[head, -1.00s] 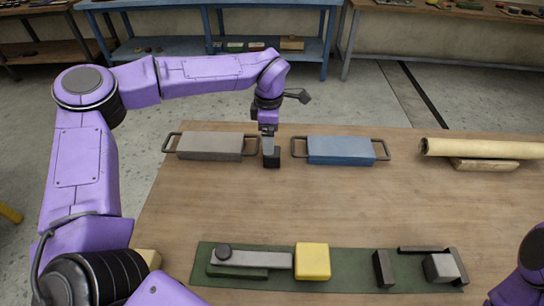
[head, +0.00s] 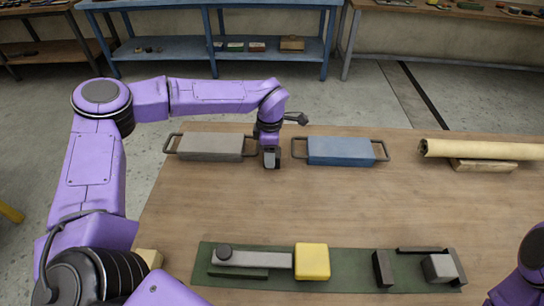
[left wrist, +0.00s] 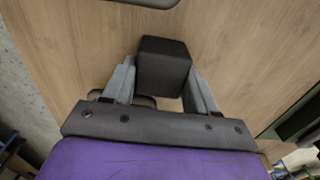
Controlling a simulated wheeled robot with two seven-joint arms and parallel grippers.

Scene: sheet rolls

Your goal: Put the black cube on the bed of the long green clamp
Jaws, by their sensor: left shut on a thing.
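The black cube (left wrist: 163,65) sits between the two grey fingers of my left gripper (left wrist: 160,88) in the left wrist view. In the head view my left gripper (head: 271,160) points straight down at the far part of the table, between the grey and blue handled blocks, and is shut on the cube. The fingers largely hide the cube there, at about table level. A long green bed (head: 350,272) lies along the near side of the table, bearing a grey bar, a yellow block and dark pieces. My right gripper is out of view.
A grey handled block (head: 210,146) stands just left of my left gripper, a blue one (head: 341,151) to its right. A cream roll (head: 485,149) rests on a wooden support at the right. The middle of the wooden table (head: 300,205) is clear.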

